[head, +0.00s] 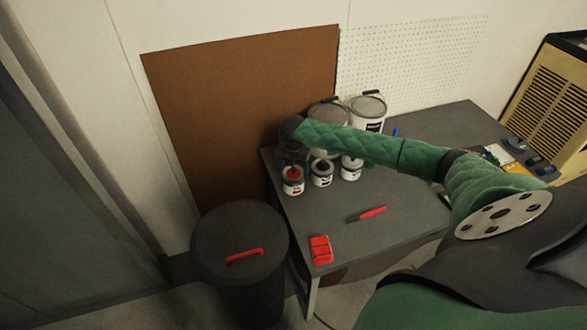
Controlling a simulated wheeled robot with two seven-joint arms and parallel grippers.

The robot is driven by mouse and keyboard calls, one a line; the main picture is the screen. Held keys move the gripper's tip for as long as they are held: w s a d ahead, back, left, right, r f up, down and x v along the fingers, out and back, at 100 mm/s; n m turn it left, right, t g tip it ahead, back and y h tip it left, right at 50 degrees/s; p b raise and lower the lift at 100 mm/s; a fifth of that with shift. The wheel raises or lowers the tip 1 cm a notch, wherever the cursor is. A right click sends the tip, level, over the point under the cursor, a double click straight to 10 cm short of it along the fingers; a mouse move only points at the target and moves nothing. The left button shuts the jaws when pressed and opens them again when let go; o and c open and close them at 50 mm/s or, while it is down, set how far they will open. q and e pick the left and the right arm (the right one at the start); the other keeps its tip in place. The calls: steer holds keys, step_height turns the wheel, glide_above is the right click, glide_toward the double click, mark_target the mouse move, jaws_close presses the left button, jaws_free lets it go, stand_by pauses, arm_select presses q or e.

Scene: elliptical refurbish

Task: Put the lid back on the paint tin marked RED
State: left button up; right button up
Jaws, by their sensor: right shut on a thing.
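A small white paint tin with a red mark on its label (292,188) stands at the left end of a row of small tins, near the desk's left edge. A red patch, seemingly part of its lid (291,173), shows at its top. My right gripper (291,165) is directly above this tin, pointing down, and is shut on what looks like the lid. The fingers are dark and small, so their exact grip and whether the lid touches the rim cannot be told. My left gripper is not in view.
Two more small tins (322,175) (351,170) stand close on the right. Larger tins (368,112) stand behind. A red-handled tool (367,214) and a red block-like object (321,250) lie on the grey desk (400,212). A dark bin (240,285) stands left of it.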

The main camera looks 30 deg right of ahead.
steer(key=o, duration=1)
steer(key=shift+c, duration=0.2)
steer(key=shift+r+p, duration=2.8)
steer(key=shift+r, duration=0.7)
steer(key=shift+c, duration=0.2)
jaws_close()
steer(key=shift+f+b, duration=0.9)
steer(key=shift+f, duration=1.45)
